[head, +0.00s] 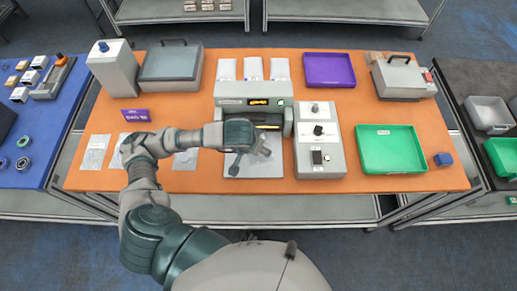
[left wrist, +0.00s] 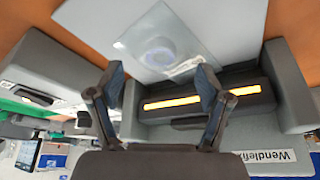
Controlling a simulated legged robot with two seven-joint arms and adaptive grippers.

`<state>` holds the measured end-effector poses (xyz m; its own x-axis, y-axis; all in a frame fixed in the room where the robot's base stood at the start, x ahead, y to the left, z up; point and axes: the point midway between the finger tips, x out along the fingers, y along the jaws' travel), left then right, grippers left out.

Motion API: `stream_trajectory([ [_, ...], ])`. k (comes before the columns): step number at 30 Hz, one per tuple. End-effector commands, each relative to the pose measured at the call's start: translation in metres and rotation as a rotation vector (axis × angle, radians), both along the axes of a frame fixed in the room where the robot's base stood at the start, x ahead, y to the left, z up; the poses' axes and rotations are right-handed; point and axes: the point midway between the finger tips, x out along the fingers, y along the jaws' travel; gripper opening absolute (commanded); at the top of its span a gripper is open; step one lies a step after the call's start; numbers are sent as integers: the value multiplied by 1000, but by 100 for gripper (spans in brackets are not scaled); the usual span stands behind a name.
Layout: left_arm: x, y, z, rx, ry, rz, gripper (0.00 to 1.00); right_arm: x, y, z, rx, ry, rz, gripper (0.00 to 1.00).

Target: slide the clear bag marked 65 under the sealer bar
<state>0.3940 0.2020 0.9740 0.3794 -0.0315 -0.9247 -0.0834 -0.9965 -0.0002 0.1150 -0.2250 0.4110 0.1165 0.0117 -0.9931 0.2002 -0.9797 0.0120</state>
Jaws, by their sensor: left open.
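The sealer (head: 230,115) stands in the middle of the orange table, with its lit orange slot (left wrist: 200,97) showing in the left wrist view. A clear bag (left wrist: 140,42) with a dark ring inside lies flat on the pale plate (left wrist: 90,20) in front of the slot. Its white label strip faces the sealer; I cannot read a number. The bag's near edge is close to the slot, not visibly under the bar. My left gripper (left wrist: 160,78) is open and empty above the bag's labelled edge. In the head view my arm partly covers bag and plate. My right gripper is not in view.
Other clear bags (head: 95,152) lie on the left of the table, near a purple sign (head: 136,115). A grey device stand (head: 320,165) is right of the sealer. A green tray (head: 391,168) and purple tray (head: 329,83) sit farther right.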

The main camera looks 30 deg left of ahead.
Motion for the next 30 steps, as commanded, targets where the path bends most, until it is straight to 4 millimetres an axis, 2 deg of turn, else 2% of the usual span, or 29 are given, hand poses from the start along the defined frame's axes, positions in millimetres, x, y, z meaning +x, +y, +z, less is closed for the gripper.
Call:
stream_trajectory([
  [3, 6, -1, -17, -1, 2, 1, 78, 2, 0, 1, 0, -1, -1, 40],
  [7, 11, -1, -28, 0, 1, 0, 78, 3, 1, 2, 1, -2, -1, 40],
  [19, 14, -2, -34, 0, -1, -1, 78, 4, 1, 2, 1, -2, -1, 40],
  [20, 14, -2, -34, 0, -1, -1, 72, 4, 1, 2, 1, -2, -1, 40],
  [27, 14, -1, -34, 0, 0, -1, 12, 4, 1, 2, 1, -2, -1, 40],
  [28, 14, -1, -34, 0, 0, -1, 11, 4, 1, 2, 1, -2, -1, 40],
  [29, 14, -1, -34, 0, 0, -1, 50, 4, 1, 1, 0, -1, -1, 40],
  [30, 14, -1, -34, 0, 1, -1, 60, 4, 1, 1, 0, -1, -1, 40],
])
